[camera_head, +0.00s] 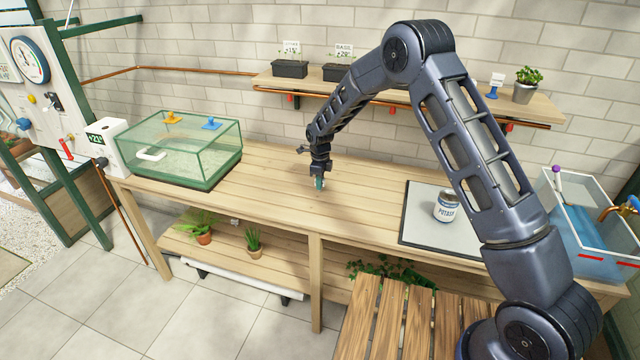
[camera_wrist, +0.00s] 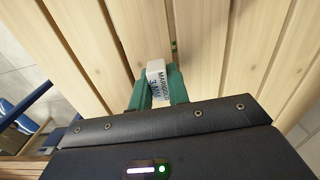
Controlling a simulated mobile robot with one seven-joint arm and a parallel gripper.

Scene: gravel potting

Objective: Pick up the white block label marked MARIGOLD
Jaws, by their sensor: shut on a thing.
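The white block label (camera_wrist: 156,72) is in the wrist view, with the dark word MARIGOLD and a second line of smaller text on its face. My gripper (camera_wrist: 158,90) has its two green fingers on either side of the label and is shut on it. In the head view my gripper (camera_head: 319,184) points down over the middle of the wooden bench (camera_head: 270,185). The label is too small there to make out clearly. I cannot tell whether it touches the bench top.
A green-framed glass tank (camera_head: 190,150) stands at the bench's left end. A grey mat (camera_head: 425,205) with a POTASH tin (camera_head: 445,206) lies to the right, beside a water basin (camera_head: 585,235). A shelf (camera_head: 385,97) with pots runs along the wall. The bench around my gripper is clear.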

